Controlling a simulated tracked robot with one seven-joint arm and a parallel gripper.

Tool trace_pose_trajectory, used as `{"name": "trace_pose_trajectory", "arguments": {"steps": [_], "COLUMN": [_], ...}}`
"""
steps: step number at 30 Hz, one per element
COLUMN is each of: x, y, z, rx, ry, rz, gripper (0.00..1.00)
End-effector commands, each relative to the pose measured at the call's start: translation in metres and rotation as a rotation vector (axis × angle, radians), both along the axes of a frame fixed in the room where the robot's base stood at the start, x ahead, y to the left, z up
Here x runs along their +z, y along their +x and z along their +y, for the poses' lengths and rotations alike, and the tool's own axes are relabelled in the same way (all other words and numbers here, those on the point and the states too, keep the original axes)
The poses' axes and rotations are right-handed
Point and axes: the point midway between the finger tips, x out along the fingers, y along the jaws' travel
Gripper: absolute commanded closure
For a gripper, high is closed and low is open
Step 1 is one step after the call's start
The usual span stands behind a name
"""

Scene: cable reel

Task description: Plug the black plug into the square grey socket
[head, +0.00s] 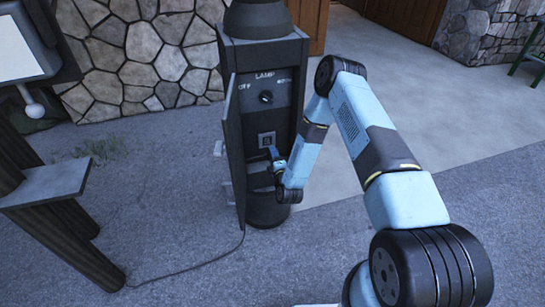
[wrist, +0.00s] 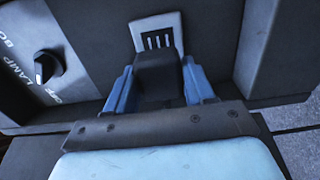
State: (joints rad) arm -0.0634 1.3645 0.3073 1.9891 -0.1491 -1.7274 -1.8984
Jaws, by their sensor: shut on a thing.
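The square grey socket (wrist: 157,33) is a light plate with dark slots at the top middle of the wrist view. In the head view the socket (head: 267,140) sits on the dark panel below the knob. My gripper (wrist: 157,85) is shut on the black plug (wrist: 157,72), with a blue finger on each side of it. In the wrist view the plug overlaps the lower edge of the socket plate, and the slots still show above it. I cannot tell whether they touch. In the head view my gripper (head: 272,158) is inside the cabinet, just below the socket.
The lamp cabinet (head: 302,90) has an open door (head: 240,150) close to my gripper's left. A knob (head: 266,97) marked OFF is above the socket. A cable (head: 190,268) runs along the ground to a dark stand (head: 45,190) at left.

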Motion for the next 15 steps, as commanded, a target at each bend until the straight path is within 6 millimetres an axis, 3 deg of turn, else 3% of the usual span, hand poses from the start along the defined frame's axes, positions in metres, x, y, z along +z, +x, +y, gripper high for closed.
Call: {"name": "trace_pose_trajectory", "arguments": {"steps": [15], "x": [0.000], "y": [0.028], "z": [0.005], "rx": [-0.004], "ry": [0.001], "rz": [0.000], "gripper": [0.73]}}
